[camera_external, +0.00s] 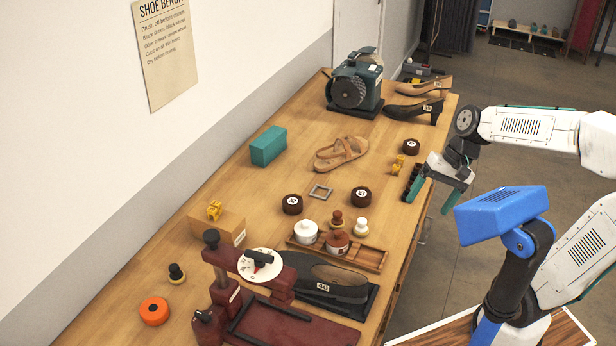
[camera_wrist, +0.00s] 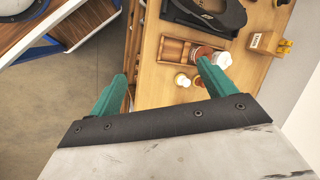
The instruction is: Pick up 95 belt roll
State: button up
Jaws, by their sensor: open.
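Three dark brown belt rolls lie on the wooden bench in the external view: a left roll (camera_external: 292,204), a middle roll (camera_external: 361,196) and a far roll (camera_external: 411,147) near the right edge. Pale labels show on them, but the print is too small to tell which is 95. My gripper (camera_external: 433,194) is open and empty at the bench's right edge, right of the middle roll and nearer the camera than the far roll. In the wrist view its teal fingers (camera_wrist: 161,73) are spread apart, with nothing between them. I cannot make out a belt roll there.
A dark toothed item (camera_external: 408,180) lies near my gripper. Bare wood surrounds the left and middle rolls.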

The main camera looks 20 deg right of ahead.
aim_at(300, 202)
jog(key=w+a+f+m+y, duration=0.2)
jog(key=w+a+f+m, duration=0.1)
jog(key=w, duration=0.4)
jog(key=w+a+f+m+t+y, duration=0.1)
jog(key=w+a+f+m+y, duration=0.2)
jog(key=w+a+m, duration=0.2)
jog(key=w+a+f+m+y, duration=0.2)
jog(key=w+a, duration=0.4)
jog(key=w, duration=0.5)
jog(key=shift+a+f+m, duration=0.1)
jog(key=shift+f+m, duration=0.8)
jog(key=w+f+m+t, duration=0.1)
jog(key=w+f+m, duration=0.1)
jog(key=f, duration=0.1)
jog(key=w+a+f+m+t, duration=0.1)
jog(key=w+f+m, duration=0.1)
jog(key=w+f, duration=0.1)
jog(key=w+a+f+m+t, duration=0.1)
jog(key=w+f+m, duration=0.1)
jog(key=w+f, duration=0.1)
jog(key=shift+a+y, duration=0.25)
jog(key=shift+y, duration=0.15)
jog(key=x, duration=0.7)
jog(key=shift+w+a+r, duration=0.15)
jog(key=shift+a, duration=0.25)
jog(key=c, duration=1.1)
